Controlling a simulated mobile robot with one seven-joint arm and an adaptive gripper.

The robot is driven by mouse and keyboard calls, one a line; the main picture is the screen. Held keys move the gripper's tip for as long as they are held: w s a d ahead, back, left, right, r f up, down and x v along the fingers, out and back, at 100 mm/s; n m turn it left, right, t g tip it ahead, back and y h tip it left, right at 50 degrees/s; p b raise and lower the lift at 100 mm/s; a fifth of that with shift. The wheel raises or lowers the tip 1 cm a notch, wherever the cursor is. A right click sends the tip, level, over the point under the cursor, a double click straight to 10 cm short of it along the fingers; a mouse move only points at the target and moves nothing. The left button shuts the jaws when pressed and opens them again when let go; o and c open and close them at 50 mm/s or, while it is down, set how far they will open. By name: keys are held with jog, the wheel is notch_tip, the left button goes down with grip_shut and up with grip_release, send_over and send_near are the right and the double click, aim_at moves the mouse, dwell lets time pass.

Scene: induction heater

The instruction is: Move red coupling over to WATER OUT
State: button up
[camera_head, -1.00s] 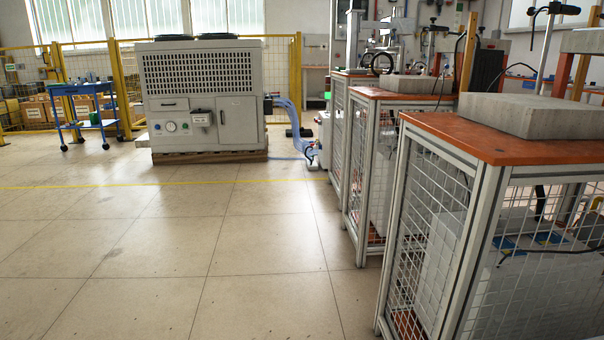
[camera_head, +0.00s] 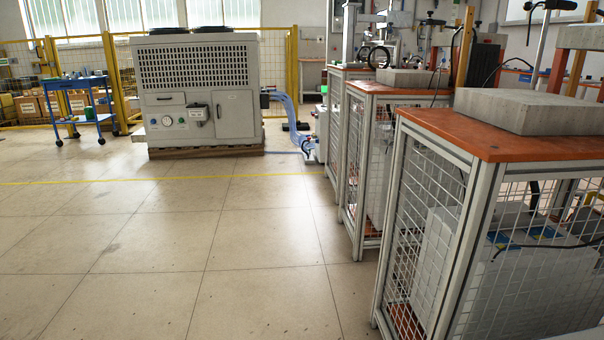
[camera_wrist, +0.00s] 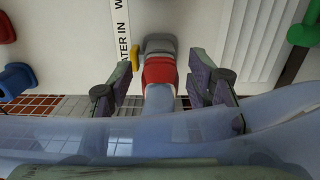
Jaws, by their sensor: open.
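In the wrist view the red coupling (camera_wrist: 159,72) is on a grey fitting (camera_wrist: 160,46) with a yellow tab, beside a label strip (camera_wrist: 122,32) that reads "WATER IN". A translucent blue hose (camera_wrist: 158,98) runs from the coupling. My gripper (camera_wrist: 161,84) is open, with one finger on each side of the coupling and a visible gap at both sides. No "WATER OUT" label can be read. In the head view my gripper does not show, and the coupling is too small to make out.
In the wrist view a large blue hose (camera_wrist: 60,138) crosses below the fingers. A blue fitting (camera_wrist: 16,82) is at left and a green one (camera_wrist: 303,35) at upper right. In the head view the chiller (camera_head: 195,85) stands beyond open floor, with caged benches (camera_head: 430,215) at right.

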grip_shut()
dwell(0.7)
jog(key=shift+a, duration=0.1)
jog(key=shift+s+a+p, duration=0.15)
jog(key=shift+a+p, duration=0.2)
jog(key=shift+a, duration=1.1)
jog(key=shift+s+a+p, duration=0.1)
jog(key=shift+a+p, duration=0.2)
jog(key=shift+a, duration=1.1)
